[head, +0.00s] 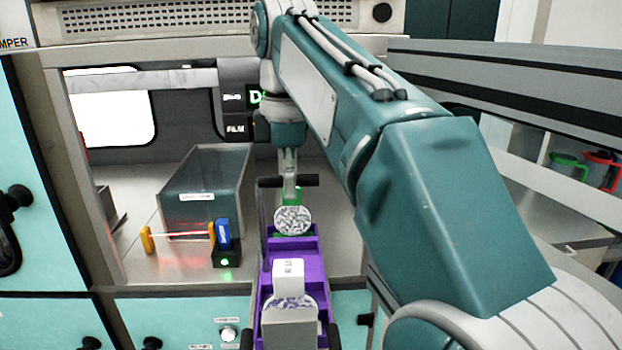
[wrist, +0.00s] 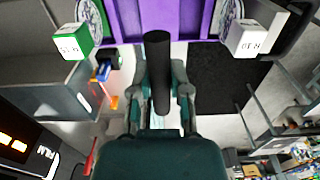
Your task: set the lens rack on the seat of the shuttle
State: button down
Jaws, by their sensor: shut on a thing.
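The lens rack is a purple carrier (head: 312,262) with a dark handle bar (head: 305,181) above it, in the middle of the head view. It bears patterned round discs and small white and green blocks. Its purple side shows at the top of the wrist view (wrist: 165,25). My gripper (head: 289,190) is shut on the handle bar, which lies between the fingers in the wrist view (wrist: 158,95). The rack's underside is hidden, so I cannot tell whether it hangs free or touches anything. I cannot pick out the shuttle or its seat with certainty.
A dark translucent box (head: 200,185) stands left of the rack in the bay. In front of it, a red beam runs from an orange post (head: 147,240) to a blue and black unit (head: 226,252) with a green light. The bay's left wall is close by.

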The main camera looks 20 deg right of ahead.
jog(key=shift+s+a, duration=0.1)
jog(key=shift+a, duration=0.6)
jog(key=shift+d+f, duration=0.2)
jog(key=shift+d, duration=0.15)
jog(key=shift+d+f, duration=0.25)
jog(key=shift+f, duration=0.25)
jog(key=f, duration=0.3)
jog(key=shift+a, duration=0.2)
jog(key=shift+f, duration=0.1)
jog(key=c, duration=0.5)
grip_release()
